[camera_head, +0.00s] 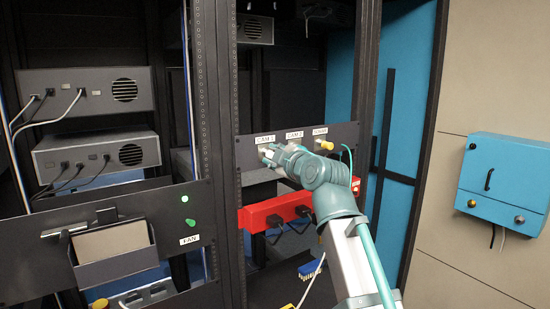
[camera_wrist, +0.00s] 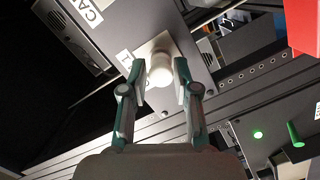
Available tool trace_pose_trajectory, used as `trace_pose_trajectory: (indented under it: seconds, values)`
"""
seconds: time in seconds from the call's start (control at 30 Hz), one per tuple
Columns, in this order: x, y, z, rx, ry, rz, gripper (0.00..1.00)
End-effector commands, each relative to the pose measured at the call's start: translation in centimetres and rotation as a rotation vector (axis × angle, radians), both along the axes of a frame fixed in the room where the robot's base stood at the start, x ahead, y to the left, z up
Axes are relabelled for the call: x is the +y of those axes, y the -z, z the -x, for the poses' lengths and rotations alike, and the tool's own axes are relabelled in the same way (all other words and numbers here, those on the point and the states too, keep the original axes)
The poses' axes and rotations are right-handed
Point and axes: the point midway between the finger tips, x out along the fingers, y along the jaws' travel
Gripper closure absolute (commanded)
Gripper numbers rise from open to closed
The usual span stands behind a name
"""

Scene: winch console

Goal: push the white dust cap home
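The white dust cap (camera_wrist: 160,72) shows in the wrist view on a pale square plate (camera_wrist: 152,48) on the grey panel (camera_wrist: 190,48). My gripper (camera_wrist: 159,70) has one finger on each side of the cap, very close to it. Whether the fingers touch the cap is not clear. In the head view my gripper (camera_head: 270,153) is at the left part of the labelled panel (camera_head: 350,133), under the first label. How deep the cap sits is hard to tell.
A yellow cap (camera_head: 327,145) sits under the right label. A red power strip (camera_head: 272,212) with black plugs is below the panel. A rack post (camera_head: 229,150) stands just left of my gripper. A teal cable (camera_head: 348,155) hangs by the panel's right end.

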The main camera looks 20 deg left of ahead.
Motion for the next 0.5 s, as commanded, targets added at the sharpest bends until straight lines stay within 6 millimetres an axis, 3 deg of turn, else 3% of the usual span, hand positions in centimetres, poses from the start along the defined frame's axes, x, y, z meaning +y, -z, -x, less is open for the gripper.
trace_pose_trajectory:
  seconds: [0.03, 0.1, 0.5]
  values:
    - [-0.01, -0.02, 0.02, 0.000, 0.000, 0.000, 0.57]
    - [-0.02, -0.01, 0.03, 0.000, 0.000, 0.000, 0.48]
    - [-0.43, -0.03, 0.45, 0.000, 0.000, 0.000, 0.48]
